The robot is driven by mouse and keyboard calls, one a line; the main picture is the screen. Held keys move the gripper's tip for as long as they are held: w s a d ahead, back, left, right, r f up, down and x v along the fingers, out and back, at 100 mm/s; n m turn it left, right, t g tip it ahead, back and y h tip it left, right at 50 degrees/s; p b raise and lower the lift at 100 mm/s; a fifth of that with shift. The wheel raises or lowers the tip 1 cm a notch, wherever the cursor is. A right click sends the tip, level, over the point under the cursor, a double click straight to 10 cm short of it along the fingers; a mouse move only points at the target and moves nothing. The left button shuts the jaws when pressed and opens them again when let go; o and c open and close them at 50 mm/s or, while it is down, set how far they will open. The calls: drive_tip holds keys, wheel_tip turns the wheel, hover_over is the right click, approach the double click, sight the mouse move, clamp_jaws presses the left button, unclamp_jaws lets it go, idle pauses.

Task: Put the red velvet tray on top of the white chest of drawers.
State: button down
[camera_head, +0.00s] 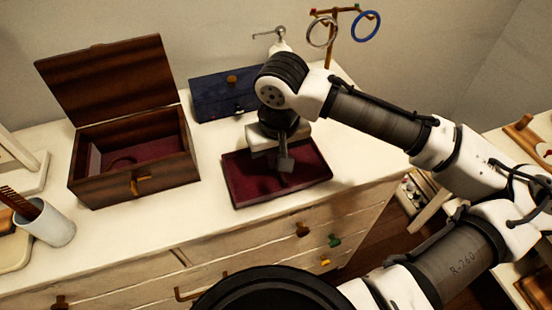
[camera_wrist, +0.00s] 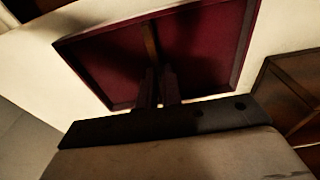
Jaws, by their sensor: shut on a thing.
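The red velvet tray (camera_head: 312,172) has a dark wooden rim and a red lining. It is level, at the front right of the white chest of drawers' top (camera_head: 215,222). I cannot tell whether it rests on the top or hangs just above it. My gripper (camera_head: 285,166) points down into the middle of the tray. In the wrist view the gripper fingers (camera_wrist: 158,88) are shut on the thin divider that crosses the tray (camera_wrist: 205,50). The fingers hide part of the divider.
An open wooden box (camera_head: 137,172) with red lining stands left of the tray. A dark blue box (camera_head: 213,94) lies behind it. A stand with rings (camera_head: 330,50) is at the back right. A cup (camera_head: 47,224) stands far left.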

drive_tip(key=shift+f, duration=0.65)
drive_tip(key=c, duration=2)
unclamp_jaws()
drive_tip(key=shift+f, duration=0.15)
drive_tip(key=o, duration=0.4)
drive_tip(key=shift+o, duration=0.2)
wheel_tip(320, 180, up, 12)
drive_tip(key=s, duration=0.1)
drive_tip(key=shift+s+d, duration=0.2)
